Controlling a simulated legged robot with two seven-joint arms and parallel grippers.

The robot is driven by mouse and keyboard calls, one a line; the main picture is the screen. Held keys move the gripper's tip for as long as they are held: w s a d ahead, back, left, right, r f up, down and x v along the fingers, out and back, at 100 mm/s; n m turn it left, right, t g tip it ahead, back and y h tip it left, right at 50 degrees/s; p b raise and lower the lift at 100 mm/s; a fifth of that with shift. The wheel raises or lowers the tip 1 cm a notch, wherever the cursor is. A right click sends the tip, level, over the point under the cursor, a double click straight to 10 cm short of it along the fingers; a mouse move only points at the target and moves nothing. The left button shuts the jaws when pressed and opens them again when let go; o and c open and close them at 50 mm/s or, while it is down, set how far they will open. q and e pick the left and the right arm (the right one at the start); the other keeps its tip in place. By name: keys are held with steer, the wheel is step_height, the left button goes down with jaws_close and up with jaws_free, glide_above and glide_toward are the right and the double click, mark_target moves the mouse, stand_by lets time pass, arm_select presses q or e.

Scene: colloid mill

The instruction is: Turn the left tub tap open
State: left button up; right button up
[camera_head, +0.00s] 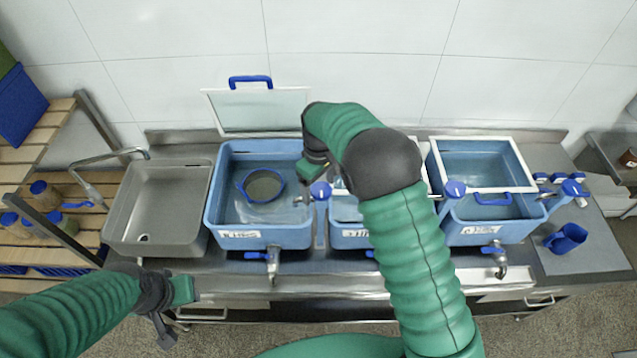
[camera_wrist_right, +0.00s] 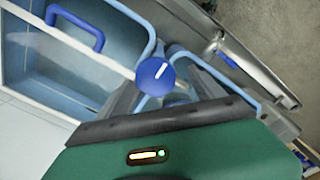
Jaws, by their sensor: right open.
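The left blue tub (camera_head: 225,205) stands between the steel sink and the middle tub. Its tap (camera_head: 272,262) sticks out of the front wall, with a blue lever (camera_head: 256,255) pointing left. A round blue-rimmed sieve or pan (camera_head: 263,186) is in this tub. My right gripper (camera_head: 312,178) is open above the tub's right side, behind and above the tap. A blue knob with a white mark (camera_head: 320,190) is close beside it; the knob also shows near the fingers in the right wrist view (camera_wrist_right: 155,76). My left gripper (camera_head: 165,322) hangs in front of the counter, apart from the tap; its jaws are unclear.
The middle tub (camera_head: 350,236) is partly hidden by my right arm. The right tub (camera_head: 480,232) has its own tap (camera_head: 497,255). A clear lid (camera_head: 225,108) leans on the wall. A blue jug (camera_head: 566,238) stands at the right; a steel sink (camera_head: 155,205) is at the left.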

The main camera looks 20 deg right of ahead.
steer(key=shift+w+f, duration=0.1)
steer(key=shift+d, duration=0.6)
steer(key=c, duration=0.7)
steer(key=shift+s, duration=0.2)
steer(key=shift+c, duration=1.2)
steer(key=shift+w+a, duration=0.1)
steer(key=shift+a, duration=0.2)
steer(key=c, duration=0.4)
arm_select(q)
steer(key=shift+d, duration=0.3)
arm_select(e)
steer(key=shift+c, duration=0.2)
arm_select(q)
steer(key=shift+d, duration=0.2)
arm_select(e)
steer(key=shift+o, duration=0.2)
steer(key=shift+d, duration=0.15)
